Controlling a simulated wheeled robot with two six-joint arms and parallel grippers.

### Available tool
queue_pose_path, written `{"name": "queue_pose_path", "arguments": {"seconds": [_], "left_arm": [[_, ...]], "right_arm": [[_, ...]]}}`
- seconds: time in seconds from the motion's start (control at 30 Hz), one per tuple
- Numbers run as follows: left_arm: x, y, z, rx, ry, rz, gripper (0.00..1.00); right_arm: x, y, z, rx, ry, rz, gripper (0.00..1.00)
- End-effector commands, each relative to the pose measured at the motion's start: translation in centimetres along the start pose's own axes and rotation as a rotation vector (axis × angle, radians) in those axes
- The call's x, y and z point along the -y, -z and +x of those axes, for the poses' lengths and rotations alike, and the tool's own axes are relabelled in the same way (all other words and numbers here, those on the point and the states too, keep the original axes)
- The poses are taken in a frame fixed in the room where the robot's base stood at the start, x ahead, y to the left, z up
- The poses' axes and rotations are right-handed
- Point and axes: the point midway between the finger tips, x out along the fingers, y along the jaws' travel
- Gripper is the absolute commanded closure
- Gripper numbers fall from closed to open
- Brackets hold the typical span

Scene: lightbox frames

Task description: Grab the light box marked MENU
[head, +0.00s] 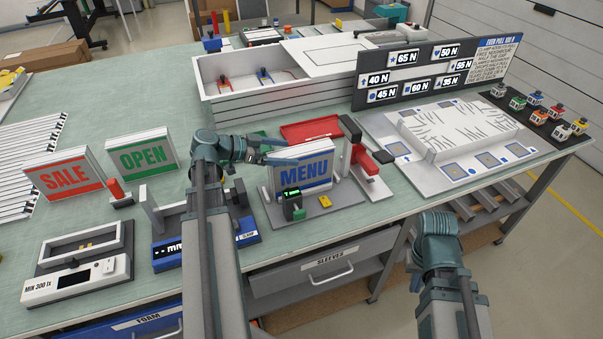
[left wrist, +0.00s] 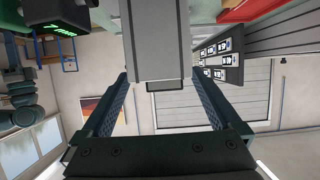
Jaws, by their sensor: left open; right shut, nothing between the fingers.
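The light box marked MENU (head: 303,173) stands upright on a grey stand, with a white frame and blue lettering on a grey panel. My left gripper (head: 285,152) is open at its upper left. In the left wrist view, a grey box body (left wrist: 155,40), likely the MENU box edge-on, reaches from the top toward the space between the open fingers (left wrist: 172,105). I cannot tell whether a finger touches it. My right arm ends in a wrist and gripper (head: 438,235) at the lower right, away from the box; its fingers are hard to make out.
The SALE box (head: 65,174) and OPEN box (head: 142,154) stand at left. A small device with a green display (head: 293,204) is in front of MENU. A red clamp (head: 368,162) stands close on its right, and a red tray (head: 310,130) lies behind.

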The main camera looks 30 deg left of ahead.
Motion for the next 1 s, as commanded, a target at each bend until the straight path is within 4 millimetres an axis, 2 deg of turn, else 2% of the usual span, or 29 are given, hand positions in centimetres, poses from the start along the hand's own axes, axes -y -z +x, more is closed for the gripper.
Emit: {"name": "queue_pose_path", "arguments": {"seconds": [0.37, 0.7, 0.93, 0.97, 1.0], "left_arm": [[0.1, 0.0, 1.2, 0.000, 0.000, 0.000, 0.03], [0.3, 0.1, 5.6, 0.001, -0.001, 0.001, 0.03], [0.2, 0.3, 5.8, 0.000, 0.001, 0.000, 0.03], [0.2, 0.3, 5.8, 0.000, 0.001, 0.000, 0.04], [0.2, 0.3, 5.8, 0.000, 0.001, 0.000, 0.11]], "right_arm": [[0.0, 0.0, 0.4, 0.000, 0.000, 0.000, 1.00], [0.2, 0.1, 2.0, 0.000, 0.000, 0.000, 1.00], [0.2, 0.1, 1.9, 0.000, 0.000, 0.000, 1.00], [0.2, 0.1, 1.9, 0.000, 0.000, 0.000, 1.00], [0.2, 0.1, 1.9, 0.000, 0.000, 0.000, 1.00]]}}
